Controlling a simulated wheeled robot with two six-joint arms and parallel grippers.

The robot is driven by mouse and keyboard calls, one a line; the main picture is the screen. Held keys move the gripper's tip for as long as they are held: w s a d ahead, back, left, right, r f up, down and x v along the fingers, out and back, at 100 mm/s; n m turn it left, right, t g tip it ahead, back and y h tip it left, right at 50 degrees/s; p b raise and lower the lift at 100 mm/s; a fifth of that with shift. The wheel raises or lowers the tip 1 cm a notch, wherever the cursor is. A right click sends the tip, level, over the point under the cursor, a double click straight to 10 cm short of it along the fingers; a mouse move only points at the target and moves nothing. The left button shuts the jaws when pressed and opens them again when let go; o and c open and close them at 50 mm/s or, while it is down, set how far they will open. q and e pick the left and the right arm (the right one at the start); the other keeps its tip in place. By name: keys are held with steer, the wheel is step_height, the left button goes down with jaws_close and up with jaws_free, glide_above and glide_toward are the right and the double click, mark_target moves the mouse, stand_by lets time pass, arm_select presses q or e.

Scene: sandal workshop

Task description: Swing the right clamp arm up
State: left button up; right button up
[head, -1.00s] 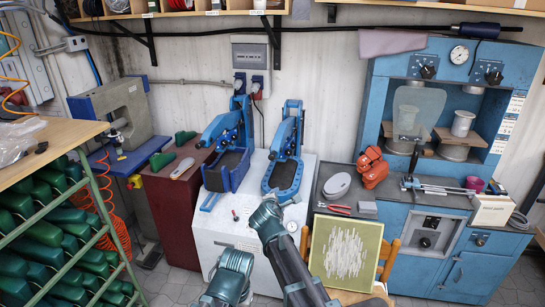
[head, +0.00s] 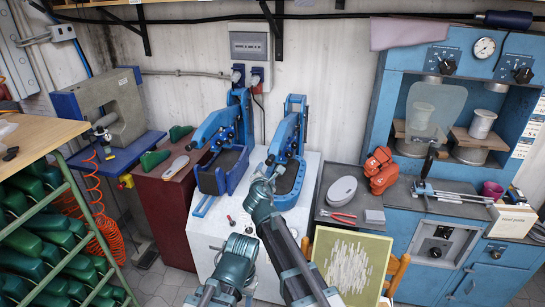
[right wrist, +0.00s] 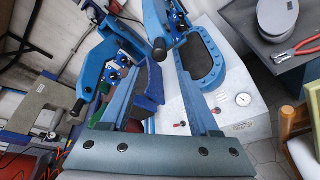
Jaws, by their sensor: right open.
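The right clamp arm (head: 283,132) is a blue lever on the right clamp station. It slopes down from its post toward me, above a dark sole-shaped pad in a blue frame (head: 290,185). In the right wrist view the arm (right wrist: 162,22) ends in a dark round tip at the top centre. My right gripper (head: 263,183) is open, just in front of this lower end. Its fingers (right wrist: 165,75) spread below the tip; I cannot tell whether they touch it.
The left clamp arm (head: 217,122) and its blue frame stand close by on the left. The white cabinet (head: 215,238) carries knobs and a gauge. A bench at right holds a grey oval block (head: 342,190), red pliers (head: 344,217) and an orange-red tool (head: 381,170).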

mark_target(269, 162)
steer(key=b+x, duration=0.3)
steer(key=x, duration=1)
steer(key=shift+w+b, duration=0.4)
jaws_close()
stand_by(1.0)
